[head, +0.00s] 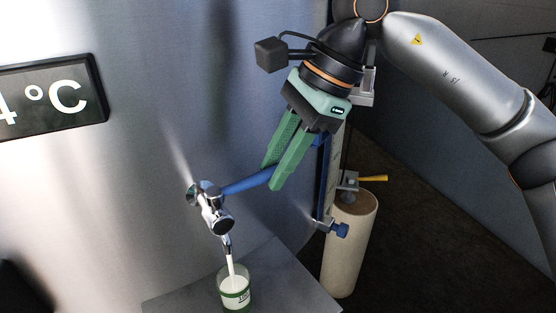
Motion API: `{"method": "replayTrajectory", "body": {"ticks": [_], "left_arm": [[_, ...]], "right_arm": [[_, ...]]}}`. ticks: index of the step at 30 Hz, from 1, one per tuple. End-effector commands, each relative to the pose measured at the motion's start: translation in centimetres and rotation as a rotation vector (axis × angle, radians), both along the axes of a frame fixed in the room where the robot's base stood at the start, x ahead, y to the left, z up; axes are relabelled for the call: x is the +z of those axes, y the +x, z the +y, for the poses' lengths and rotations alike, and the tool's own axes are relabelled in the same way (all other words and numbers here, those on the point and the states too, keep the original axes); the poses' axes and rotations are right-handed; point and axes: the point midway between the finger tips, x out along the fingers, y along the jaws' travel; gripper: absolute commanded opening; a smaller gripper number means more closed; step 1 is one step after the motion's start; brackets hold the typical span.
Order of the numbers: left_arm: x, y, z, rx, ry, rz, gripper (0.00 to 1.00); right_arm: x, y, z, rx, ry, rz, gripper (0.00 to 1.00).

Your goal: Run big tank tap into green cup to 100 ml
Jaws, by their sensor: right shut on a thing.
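The big tank (150,150) is a shiny metal wall filling the left and middle of the head view. Its chrome tap (214,211) sticks out low on the wall, with a blue lever (247,182) pointing right. My right gripper (278,177) has green fingers shut on the end of the lever. A white stream (229,262) runs from the spout into the green cup (235,296). The cup stands upright under the spout with white liquid in it. Its markings are too small to read, and its base is at the picture's bottom edge. My left gripper is not in view.
The cup stands on a grey shelf (285,280) that juts from the tank. Right of it are a blue-edged vertical gauge (323,180), a small blue valve (340,229), a yellow lever (373,178) and a pale cylinder (350,250). A temperature display (50,95) is at upper left.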

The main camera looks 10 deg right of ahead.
Motion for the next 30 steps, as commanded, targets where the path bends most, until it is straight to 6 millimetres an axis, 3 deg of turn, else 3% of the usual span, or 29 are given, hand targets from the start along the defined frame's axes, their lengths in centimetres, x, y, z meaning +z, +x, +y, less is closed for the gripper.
{"method": "replayTrajectory", "body": {"ticks": [3, 8, 21, 22, 30], "left_arm": [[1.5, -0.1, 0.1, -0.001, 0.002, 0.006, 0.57], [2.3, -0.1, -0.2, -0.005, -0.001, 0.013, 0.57], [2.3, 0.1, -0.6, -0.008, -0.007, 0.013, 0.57], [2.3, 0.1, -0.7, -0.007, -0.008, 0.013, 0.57], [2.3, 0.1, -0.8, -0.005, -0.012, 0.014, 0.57]], "right_arm": [[0.5, 0.7, 0.2, 0.072, 0.001, 0.006, 0.0], [0.5, 1.6, 0.5, 0.181, 0.0, 0.005, 0.0], [0.1, 2.0, 0.6, 0.239, 0.001, -0.003, 0.0], [0.1, 2.0, 0.6, 0.239, 0.002, -0.004, 0.29], [0.0, 2.0, 0.6, 0.238, 0.001, -0.001, 0.57]]}}
